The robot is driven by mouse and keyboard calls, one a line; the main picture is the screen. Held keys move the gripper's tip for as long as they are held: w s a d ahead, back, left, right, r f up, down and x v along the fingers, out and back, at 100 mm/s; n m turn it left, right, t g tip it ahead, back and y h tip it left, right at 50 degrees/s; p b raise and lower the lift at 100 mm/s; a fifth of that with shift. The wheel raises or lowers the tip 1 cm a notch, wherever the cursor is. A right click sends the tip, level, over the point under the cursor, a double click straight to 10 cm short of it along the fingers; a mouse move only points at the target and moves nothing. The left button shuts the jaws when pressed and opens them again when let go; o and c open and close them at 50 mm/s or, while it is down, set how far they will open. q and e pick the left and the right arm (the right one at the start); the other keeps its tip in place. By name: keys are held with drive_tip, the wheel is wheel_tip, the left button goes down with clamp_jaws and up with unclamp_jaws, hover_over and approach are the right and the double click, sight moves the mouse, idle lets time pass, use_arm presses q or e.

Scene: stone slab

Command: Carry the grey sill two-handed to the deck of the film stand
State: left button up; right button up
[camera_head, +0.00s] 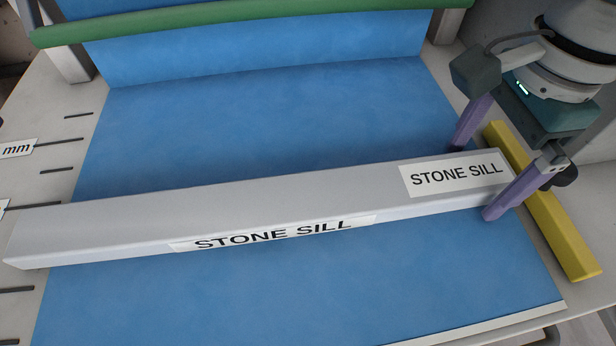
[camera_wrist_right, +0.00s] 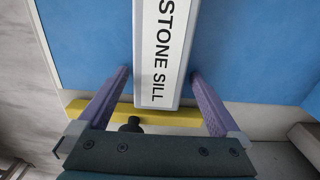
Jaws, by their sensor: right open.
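The grey sill (camera_head: 130,220) is a long bar labelled "STONE SILL". It lies across the blue sheet of the film stand's deck (camera_head: 260,120), its left end reaching over the pale marked edge. My right gripper (camera_head: 478,168) is at the sill's right end, open, with one purple finger on the far side and one on the near side. In the right wrist view the sill's end (camera_wrist_right: 158,70) lies between the spread fingers (camera_wrist_right: 160,85), with a gap on each side. My left gripper is not in view.
A yellow bar (camera_head: 560,235) lies along the deck's right side, just beyond the sill's right end. A green roller (camera_head: 240,12) spans the back above the upright blue sheet. Blue surface is clear behind and in front of the sill.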

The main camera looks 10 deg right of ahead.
drive_tip(key=shift+r, duration=0.35)
wheel_tip(320, 180, up, 11)
drive_tip(key=shift+r, duration=0.2)
